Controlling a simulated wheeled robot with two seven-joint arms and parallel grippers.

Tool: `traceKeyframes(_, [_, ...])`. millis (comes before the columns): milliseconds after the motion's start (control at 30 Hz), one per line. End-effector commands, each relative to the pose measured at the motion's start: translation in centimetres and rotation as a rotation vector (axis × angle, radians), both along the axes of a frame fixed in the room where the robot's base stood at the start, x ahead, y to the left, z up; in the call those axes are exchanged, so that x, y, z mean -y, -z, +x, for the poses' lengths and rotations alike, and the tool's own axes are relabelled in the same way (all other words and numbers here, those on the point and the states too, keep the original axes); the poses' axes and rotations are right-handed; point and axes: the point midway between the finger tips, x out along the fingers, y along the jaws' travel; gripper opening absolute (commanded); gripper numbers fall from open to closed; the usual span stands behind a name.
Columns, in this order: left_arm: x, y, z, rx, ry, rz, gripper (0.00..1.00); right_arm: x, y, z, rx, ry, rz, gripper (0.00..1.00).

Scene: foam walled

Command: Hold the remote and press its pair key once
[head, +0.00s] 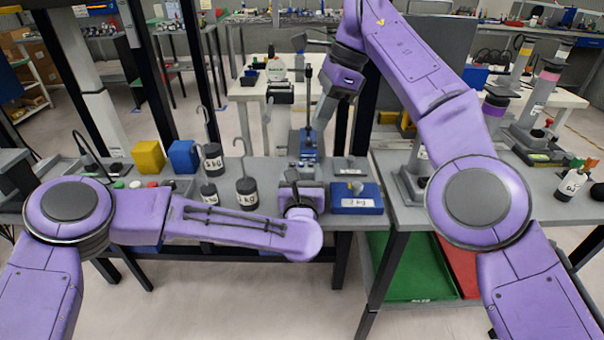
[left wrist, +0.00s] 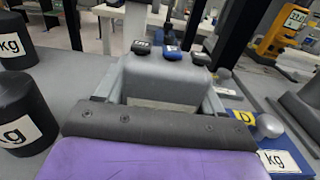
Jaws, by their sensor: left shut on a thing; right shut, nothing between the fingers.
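The remote (left wrist: 165,78) shows in the left wrist view as a grey block. Three small keys stand in a row at its far end: a dark one (left wrist: 140,46), a blue one (left wrist: 172,52) and another dark one (left wrist: 200,58). Their labels are too small to read. My left gripper (head: 302,178) is shut on the remote, with its fingers at the block's two sides. In the head view the remote is too small to make out clearly. My right gripper (head: 322,118) is shut and empty, above and beyond the left one.
Black hooked weights (head: 247,192) stand left of my left gripper. Yellow (head: 149,157) and blue (head: 184,156) blocks stand farther left. Dark uprights rise behind the bench. Green (head: 410,270) and red bins sit below.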

Motion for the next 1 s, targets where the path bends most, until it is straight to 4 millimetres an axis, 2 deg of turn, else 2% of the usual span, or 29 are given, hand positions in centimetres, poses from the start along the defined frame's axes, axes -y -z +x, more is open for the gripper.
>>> traceKeyframes(700, [0.0, 0.0, 0.0, 0.000, 0.000, 0.000, 0.33, 0.0, -0.4, 0.0, 0.007, 0.001, 0.001, 0.00])
traceKeyframes(767, [0.0, 0.0, 0.0, 0.000, 0.000, 0.000, 0.33, 0.6, -1.1, 0.0, 0.019, 0.009, 0.005, 0.00])
traceKeyframes(900, [0.0, 0.0, 0.0, 0.000, 0.000, 0.000, 0.33, 3.4, -4.0, -0.2, 0.046, 0.024, 0.027, 0.00])
traceKeyframes(1000, [0.0, 0.0, 0.0, 0.000, 0.000, 0.000, 0.33, 5.1, -4.6, -0.6, 0.110, -0.058, -0.015, 0.00])
